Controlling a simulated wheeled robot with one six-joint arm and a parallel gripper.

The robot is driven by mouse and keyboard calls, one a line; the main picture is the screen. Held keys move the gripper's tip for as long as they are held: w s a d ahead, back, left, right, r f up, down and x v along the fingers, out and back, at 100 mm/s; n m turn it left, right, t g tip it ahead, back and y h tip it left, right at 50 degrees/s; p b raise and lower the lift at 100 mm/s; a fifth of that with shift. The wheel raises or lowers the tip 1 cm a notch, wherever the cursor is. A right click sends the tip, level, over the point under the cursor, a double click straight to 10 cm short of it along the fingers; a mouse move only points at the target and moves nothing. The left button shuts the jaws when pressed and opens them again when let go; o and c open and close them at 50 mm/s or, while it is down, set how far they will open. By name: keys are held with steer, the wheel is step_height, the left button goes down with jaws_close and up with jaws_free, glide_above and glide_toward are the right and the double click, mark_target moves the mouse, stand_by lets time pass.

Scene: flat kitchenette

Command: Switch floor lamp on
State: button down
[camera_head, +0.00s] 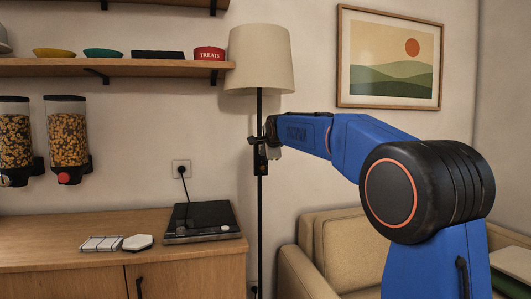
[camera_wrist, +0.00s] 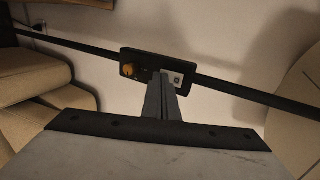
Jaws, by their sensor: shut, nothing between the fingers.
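The floor lamp has a cream shade (camera_head: 260,58) on a thin black pole (camera_head: 260,225). The shade shows no clear glow. In the wrist view the pole (camera_wrist: 240,90) runs slantwise and carries a black switch box (camera_wrist: 146,58). The box has an orange-yellow knob (camera_wrist: 133,70) and a small pale plate (camera_wrist: 174,79). My gripper (camera_wrist: 161,76) is shut and empty. Its fingertips overlap the box between the knob and the plate, hiding part of it; I cannot tell whether they touch. In the head view my gripper (camera_head: 262,143) is at the pole, below the shade.
A beige sofa (camera_head: 345,245) stands right of the pole, behind my arm. A wooden counter (camera_head: 60,240) on the left holds a black appliance (camera_head: 202,221) and white tiles (camera_head: 137,242). A shelf (camera_head: 120,67) with bowls ends near the shade. Two dispensers (camera_head: 68,140) hang on the wall.

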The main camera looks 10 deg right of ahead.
steer(key=shift+w+f, duration=0.1)
steer(key=shift+w, duration=0.15)
stand_by(0.4)
